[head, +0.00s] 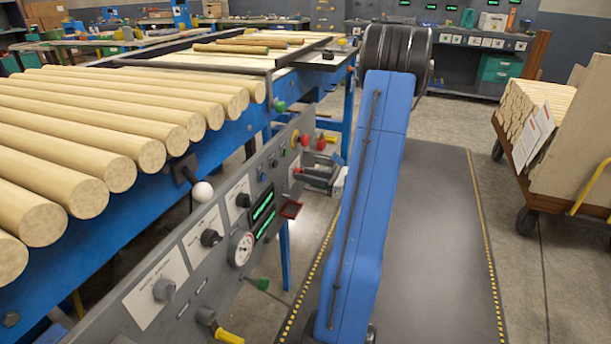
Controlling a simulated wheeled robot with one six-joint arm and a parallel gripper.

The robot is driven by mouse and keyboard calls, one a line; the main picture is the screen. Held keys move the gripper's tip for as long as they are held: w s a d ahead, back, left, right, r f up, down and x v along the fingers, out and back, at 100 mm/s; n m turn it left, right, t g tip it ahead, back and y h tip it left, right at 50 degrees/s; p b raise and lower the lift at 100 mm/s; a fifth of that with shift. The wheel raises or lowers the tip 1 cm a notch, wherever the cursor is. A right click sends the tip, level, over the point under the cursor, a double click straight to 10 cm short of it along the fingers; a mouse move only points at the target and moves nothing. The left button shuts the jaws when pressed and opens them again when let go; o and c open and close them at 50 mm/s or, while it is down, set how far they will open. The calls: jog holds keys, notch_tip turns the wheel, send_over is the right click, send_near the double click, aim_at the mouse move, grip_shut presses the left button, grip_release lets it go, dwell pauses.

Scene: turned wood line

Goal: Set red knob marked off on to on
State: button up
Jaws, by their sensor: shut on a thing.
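The grey control panel (268,177) runs along the front of the blue log line. A small red knob (298,170) appears beside a pale plate near the panel's far end; its marks and setting are too small to read. My gripper (305,177) is at this spot, pointing left at the panel and partly hidden by my blue arm. It is shut on what looks like the red knob; the fingertips are small and the contact is not clear.
A red button on a yellow disc (296,140) and another red part (321,143) are just above. A white-ball lever (202,192), black knobs, a gauge (241,248) and a yellow handle (228,337) line the panel. Logs lie left; a loaded cart (545,185) stands right.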

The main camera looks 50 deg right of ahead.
jog(key=m, duration=0.6)
dwell(0.6)
jog(key=o, duration=1.1)
jog(key=shift+c, duration=0.2)
jog(key=shift+s, duration=0.1)
jog(key=v, duration=1.7)
jog(key=shift+s+d+f, duration=0.1)
jog(key=shift+s+d, duration=0.05)
jog(key=shift+s, duration=0.1)
